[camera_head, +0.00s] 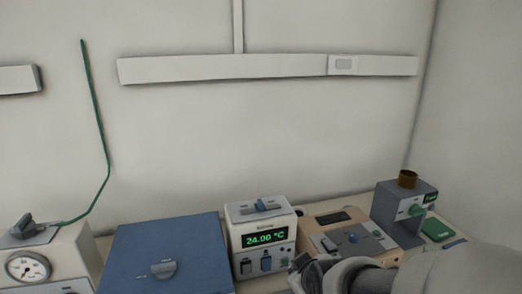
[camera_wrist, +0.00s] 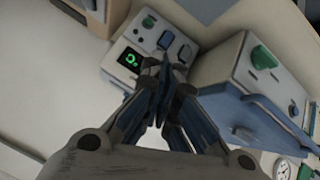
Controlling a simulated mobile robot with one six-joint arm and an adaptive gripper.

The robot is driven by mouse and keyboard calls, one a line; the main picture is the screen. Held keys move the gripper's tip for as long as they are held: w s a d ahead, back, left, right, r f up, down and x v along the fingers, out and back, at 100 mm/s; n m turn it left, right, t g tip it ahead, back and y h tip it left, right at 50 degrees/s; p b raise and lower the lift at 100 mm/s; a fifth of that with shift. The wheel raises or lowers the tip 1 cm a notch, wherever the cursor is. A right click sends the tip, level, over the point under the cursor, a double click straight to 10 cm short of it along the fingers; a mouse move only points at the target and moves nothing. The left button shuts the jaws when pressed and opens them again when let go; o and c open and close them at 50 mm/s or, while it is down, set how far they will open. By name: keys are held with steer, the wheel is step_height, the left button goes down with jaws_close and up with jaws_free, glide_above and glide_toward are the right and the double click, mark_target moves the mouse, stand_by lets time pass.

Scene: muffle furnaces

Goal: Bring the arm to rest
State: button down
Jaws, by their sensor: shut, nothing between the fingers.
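My gripper (camera_wrist: 166,65) is shut and empty in the wrist view, its dark fingers together in front of the controller. My arm enters the head view from the lower right, and its dark front end is low in the picture, in front of the benchtop devices. The fingertips are not clear there. The white controller (camera_head: 260,225) has a green display reading 24.00 °C and several switches. It also shows in the wrist view (camera_wrist: 150,27), partly hidden behind my fingers. I cannot tell whether the fingers touch it.
A blue-topped furnace (camera_head: 170,240) stands left of the controller; a white furnace (camera_wrist: 248,65) with a blue handle shows in the wrist view. A gauge unit (camera_head: 62,245) is far left. A beige device (camera_head: 325,222) and a grey device (camera_head: 388,203) stand right.

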steer(key=s+d+r+m+g, duration=0.2)
steer(key=s+m, duration=0.1)
steer(key=s, duration=0.8)
steer(key=s+d+r+m+g+h, duration=0.1)
steer(key=s+d+r+m+g, duration=0.1)
steer(key=s, duration=1)
steer(key=shift+d+r+m, duration=0.65)
steer(key=shift+r+m, duration=0.2)
steer(key=shift+m, duration=0.25)
